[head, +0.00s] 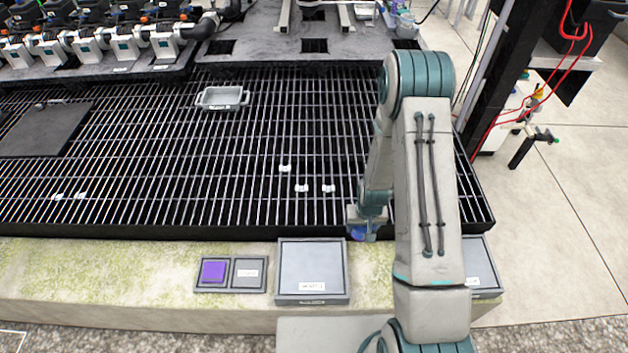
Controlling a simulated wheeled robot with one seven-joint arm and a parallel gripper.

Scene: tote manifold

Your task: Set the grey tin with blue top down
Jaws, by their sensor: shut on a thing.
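My gripper (366,216) hangs over the front edge of the dark grating, just left of my forearm. It is shut on the grey tin with blue top (358,233), of which only a small blue patch shows below the jaws. The rest of the tin is hidden by my gripper and arm. I cannot tell whether the tin touches anything beneath it.
On the mossy ledge stand a grey labelled box (312,268), a small two-part tray (231,290) with a purple square, and another box (484,268) partly behind my arm. The grating (180,185) holds a grey dish (222,97), a dark plate (45,129) and several small white pieces.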

